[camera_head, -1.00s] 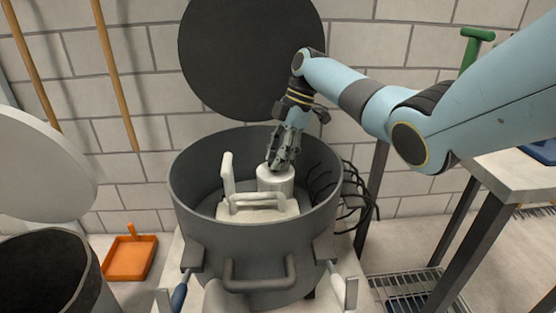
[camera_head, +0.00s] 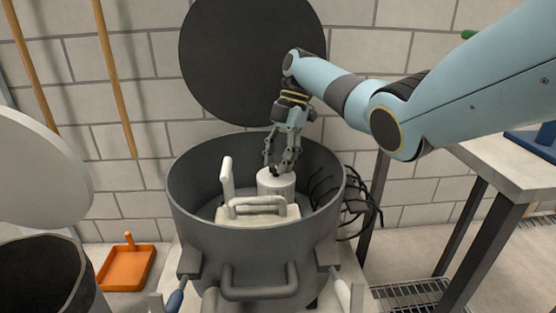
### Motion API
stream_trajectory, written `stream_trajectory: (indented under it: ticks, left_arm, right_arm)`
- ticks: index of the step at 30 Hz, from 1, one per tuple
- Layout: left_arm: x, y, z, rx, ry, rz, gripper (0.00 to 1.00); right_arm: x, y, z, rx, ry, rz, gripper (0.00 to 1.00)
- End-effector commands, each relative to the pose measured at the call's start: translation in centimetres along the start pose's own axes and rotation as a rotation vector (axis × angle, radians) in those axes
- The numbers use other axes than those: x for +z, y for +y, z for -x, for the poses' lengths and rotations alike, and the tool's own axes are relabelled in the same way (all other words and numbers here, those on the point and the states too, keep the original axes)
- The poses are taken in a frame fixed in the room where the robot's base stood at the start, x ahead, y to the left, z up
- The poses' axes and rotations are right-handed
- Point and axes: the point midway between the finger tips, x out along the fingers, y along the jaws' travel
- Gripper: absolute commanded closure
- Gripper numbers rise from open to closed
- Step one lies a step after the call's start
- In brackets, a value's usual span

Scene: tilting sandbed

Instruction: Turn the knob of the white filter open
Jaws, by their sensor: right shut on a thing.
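The white filter (camera_head: 275,186) is an upright white cylinder inside the open grey drum (camera_head: 185,212). A white handle (camera_head: 258,203) on a pale block stands in front of it. My right gripper (camera_head: 281,169) points down from above, its fingertips at the top of the filter. It is shut on the filter's knob, which the fingers almost wholly hide, so I cannot tell how far it is turned. My left gripper is not in view.
The drum's round dark lid (camera_head: 235,60) stands open behind it. Black cables (camera_head: 350,200) hang over the right rim. A dark bin (camera_head: 45,275) with a raised lid is at left, near an orange dustpan (camera_head: 127,268). A table (camera_head: 520,172) stands at right.

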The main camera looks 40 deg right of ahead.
Motion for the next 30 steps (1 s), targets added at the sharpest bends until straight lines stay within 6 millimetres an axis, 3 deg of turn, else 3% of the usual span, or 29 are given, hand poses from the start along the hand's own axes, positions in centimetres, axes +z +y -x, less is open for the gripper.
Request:
stream_trajectory:
  ticks: [5,6,10,20,30]
  left_arm:
    - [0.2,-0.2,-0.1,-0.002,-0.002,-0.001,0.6]
    - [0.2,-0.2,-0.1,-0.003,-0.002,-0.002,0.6]
    - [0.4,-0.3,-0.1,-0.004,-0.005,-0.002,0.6]
    - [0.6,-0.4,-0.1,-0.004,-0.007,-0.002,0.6]
    - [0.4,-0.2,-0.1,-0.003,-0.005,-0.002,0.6]
  right_arm:
    - [0.1,0.0,-0.1,-0.001,-0.001,-0.001,0.97]
    - [0.1,0.0,-0.1,-0.001,-0.001,-0.001,0.59]
    - [0.0,0.0,-0.1,0.0,0.0,-0.001,0.42]
    - [0.1,0.0,0.4,0.001,-0.001,-0.001,0.41]
    - [0.1,0.1,5.9,0.003,-0.001,-0.002,0.41]
